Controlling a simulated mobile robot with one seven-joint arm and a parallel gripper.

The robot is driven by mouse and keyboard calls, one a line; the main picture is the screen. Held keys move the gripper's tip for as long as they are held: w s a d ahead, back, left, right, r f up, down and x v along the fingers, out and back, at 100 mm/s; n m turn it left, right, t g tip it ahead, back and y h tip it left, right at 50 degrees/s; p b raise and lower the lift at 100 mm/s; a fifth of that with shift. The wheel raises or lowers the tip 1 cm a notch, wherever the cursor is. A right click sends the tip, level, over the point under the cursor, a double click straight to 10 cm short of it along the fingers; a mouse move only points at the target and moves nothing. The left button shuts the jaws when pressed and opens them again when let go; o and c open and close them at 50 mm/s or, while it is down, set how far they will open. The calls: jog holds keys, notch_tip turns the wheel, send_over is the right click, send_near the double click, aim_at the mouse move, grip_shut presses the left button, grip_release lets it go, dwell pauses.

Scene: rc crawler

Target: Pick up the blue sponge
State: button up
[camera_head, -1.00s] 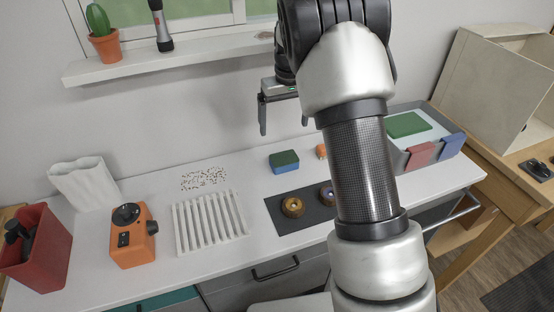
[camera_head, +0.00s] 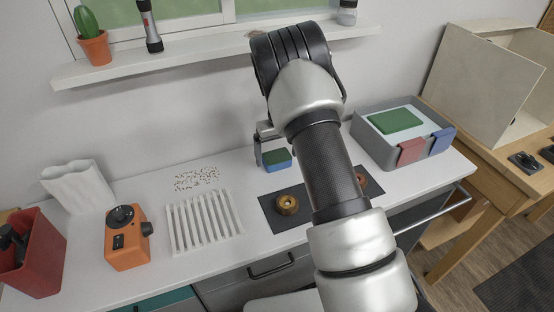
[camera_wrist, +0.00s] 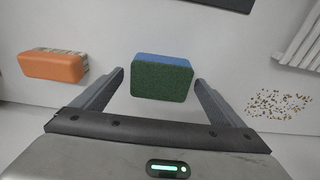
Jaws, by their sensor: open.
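The blue sponge (camera_head: 279,166) has a green scouring top and lies on the white counter, behind the dark mat. In the wrist view the sponge (camera_wrist: 162,78) shows its green face with a blue edge along the far side. My gripper (camera_wrist: 159,76) is open, with one finger on each side of the sponge and a visible gap on both sides. In the head view my gripper (camera_head: 268,148) is just above and around the sponge, partly hidden by my arm. Whether the fingertips are level with the sponge is hard to tell.
An orange block (camera_wrist: 52,65) lies left of the sponge in the wrist view. Small scattered crumbs (camera_head: 196,179) and a white slatted rack (camera_head: 204,222) are to the left. A dark mat (camera_head: 270,207) with brown rings is in front. A grey tray (camera_head: 373,149) stands right.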

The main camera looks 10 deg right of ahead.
aim_at(277, 155)
jog(key=shift+w+f, duration=0.1)
jog(key=shift+f, duration=0.45)
jog(key=c, duration=1.1)
notch_tip(277, 155, up, 10)
jog(key=shift+r, duration=0.1)
jog(key=o, duration=0.3)
jog(key=shift+c, duration=1.3)
